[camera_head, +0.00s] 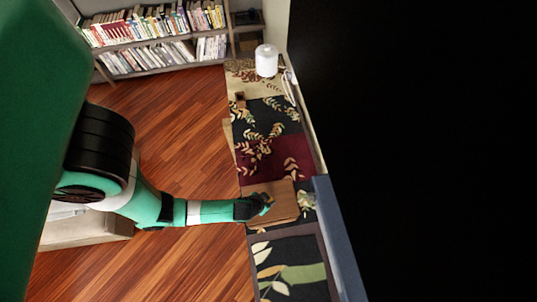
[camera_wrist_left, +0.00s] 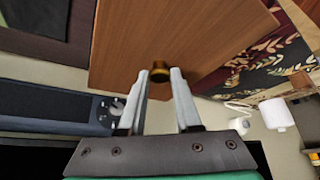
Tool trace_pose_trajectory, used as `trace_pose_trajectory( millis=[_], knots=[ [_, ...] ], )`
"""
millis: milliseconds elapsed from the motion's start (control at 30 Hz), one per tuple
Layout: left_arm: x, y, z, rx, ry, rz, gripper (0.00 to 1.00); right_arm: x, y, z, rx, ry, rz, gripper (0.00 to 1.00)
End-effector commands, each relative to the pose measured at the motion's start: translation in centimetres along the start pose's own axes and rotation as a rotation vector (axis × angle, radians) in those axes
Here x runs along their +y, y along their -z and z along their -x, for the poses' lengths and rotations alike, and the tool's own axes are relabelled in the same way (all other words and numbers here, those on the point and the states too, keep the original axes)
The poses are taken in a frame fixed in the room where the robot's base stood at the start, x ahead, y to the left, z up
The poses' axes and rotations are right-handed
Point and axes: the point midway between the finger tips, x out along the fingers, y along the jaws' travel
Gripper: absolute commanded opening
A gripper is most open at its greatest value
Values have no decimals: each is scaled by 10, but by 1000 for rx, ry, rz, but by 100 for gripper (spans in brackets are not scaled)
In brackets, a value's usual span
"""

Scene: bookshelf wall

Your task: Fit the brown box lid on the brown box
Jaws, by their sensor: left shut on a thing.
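The brown box lid (camera_head: 284,207) is a flat wooden panel over the near part of the patterned surface. I cannot tell whether the lid rests on anything. My right gripper is not in view.
The long patterned surface (camera_head: 262,150) runs away from me beside a wooden floor. A white cylinder (camera_head: 266,60) stands at its far end, and a small brown object (camera_head: 240,97) sits nearer. A blue-grey upright panel (camera_head: 338,235) borders the lid's right side. Bookshelves (camera_head: 155,40) stand behind.

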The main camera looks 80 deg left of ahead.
Motion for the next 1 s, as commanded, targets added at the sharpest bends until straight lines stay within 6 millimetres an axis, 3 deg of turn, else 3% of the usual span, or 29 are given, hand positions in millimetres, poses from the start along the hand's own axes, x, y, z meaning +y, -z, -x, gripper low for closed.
trace_pose_trajectory(
  millis=[100,333,1000],
  knots=[
    [0,-9,-17,1,-1,0,0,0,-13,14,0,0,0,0],
    [0,-19,-34,2,-1,0,0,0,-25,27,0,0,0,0],
    [0,-19,-35,1,-1,0,0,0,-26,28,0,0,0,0]
  ],
)
